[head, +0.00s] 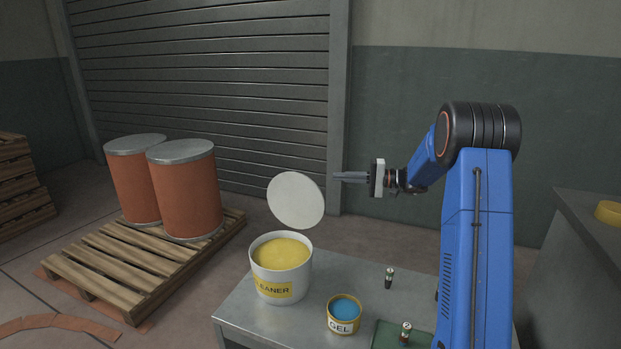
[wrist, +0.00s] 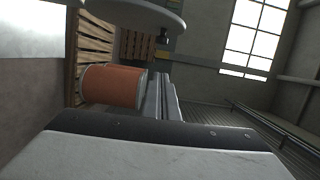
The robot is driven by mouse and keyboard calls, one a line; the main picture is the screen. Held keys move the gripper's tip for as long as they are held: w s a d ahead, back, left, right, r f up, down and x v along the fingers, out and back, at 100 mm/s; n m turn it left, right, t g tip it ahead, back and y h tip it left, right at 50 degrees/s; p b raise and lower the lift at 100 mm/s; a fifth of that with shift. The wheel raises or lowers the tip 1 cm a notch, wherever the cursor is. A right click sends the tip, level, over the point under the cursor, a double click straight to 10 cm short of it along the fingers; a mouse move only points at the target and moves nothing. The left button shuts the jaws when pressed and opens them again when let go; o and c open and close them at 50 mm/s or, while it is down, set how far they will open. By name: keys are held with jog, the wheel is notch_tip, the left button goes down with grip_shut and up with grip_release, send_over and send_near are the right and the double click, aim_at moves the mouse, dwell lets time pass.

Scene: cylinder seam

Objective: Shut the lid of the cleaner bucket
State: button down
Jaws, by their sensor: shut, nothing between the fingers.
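The cleaner bucket (head: 281,284) is white with a yellow label and yellow contents, and stands on a grey table. Its round white lid (head: 296,200) is raised and steeply tilted above the bucket's back right rim, so the bucket is open. My gripper (head: 337,176) is shut and empty, pointing left, above and to the right of the lid. The two look apart, though the depth between them is hard to judge. In the wrist view my gripper fingers (wrist: 160,98) are together, and a pale round disc, probably the lid (wrist: 150,12), shows at the top.
A small gel tub (head: 343,315) with blue contents stands right of the bucket on the table (head: 240,311). Batteries (head: 389,277) stand upright farther right, one by a green mat (head: 385,335). Orange drums (head: 187,195) stand on a pallet behind left.

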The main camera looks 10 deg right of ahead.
aim_at(310, 179)
jog(key=shift+w+a+f, duration=0.1)
jog(key=shift+w+a, duration=0.15)
jog(key=shift+a, duration=1.6)
jog(key=shift+w+a+r, duration=0.1)
jog(key=shift+w+a, duration=0.2)
jog(key=shift+a, duration=1.5)
jog(key=shift+w+a+f, duration=0.1)
jog(key=shift+w+a, duration=0.15)
jog(key=shift+a, duration=1.6)
